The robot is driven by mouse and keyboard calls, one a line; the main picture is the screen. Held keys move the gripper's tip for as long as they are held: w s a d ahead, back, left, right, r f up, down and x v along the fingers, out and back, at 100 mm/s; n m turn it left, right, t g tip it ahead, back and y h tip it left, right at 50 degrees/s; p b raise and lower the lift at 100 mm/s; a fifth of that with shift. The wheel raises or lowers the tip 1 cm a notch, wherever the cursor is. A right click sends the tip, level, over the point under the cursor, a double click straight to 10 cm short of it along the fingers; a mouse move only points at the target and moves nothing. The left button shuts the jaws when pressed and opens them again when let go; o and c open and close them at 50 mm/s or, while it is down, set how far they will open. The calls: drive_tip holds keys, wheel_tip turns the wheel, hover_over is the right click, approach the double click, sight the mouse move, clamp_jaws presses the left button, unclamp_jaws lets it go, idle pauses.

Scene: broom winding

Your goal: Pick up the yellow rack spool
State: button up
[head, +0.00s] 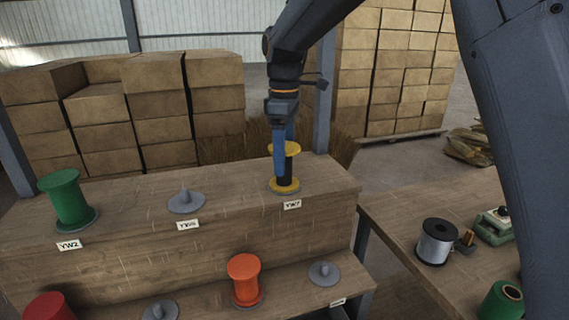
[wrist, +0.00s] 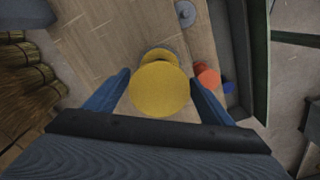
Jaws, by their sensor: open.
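The yellow rack spool (head: 285,185) stands upright at the right end of the rack's upper shelf, behind the label YW7. It has yellow flanges and a dark core. My gripper (head: 281,172) is down at the spool, and a blue finger covers part of it in the head view. In the wrist view the spool's round yellow top (wrist: 160,90) lies between the two blue fingers of my gripper (wrist: 158,92), with a finger on each side. The jaws are open, with gaps seen beside the flange.
A green spool (head: 68,198) and an empty peg (head: 186,202) share the upper shelf. An orange-red spool (head: 244,279) and bare pegs are on the lower shelf. A side table (head: 400,215) at right holds a silver-wound spool (head: 436,242). Stacked boxes (head: 150,105) stand behind.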

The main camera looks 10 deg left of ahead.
drive_tip(key=shift+f+p, duration=0.4)
drive_tip(key=shift+f, duration=1.15)
drive_tip(key=shift+c, duration=0.2)
drive_tip(key=c, duration=1.1)
drive_tip(key=shift+r, duration=0.1)
drive_tip(key=shift+c, duration=0.2)
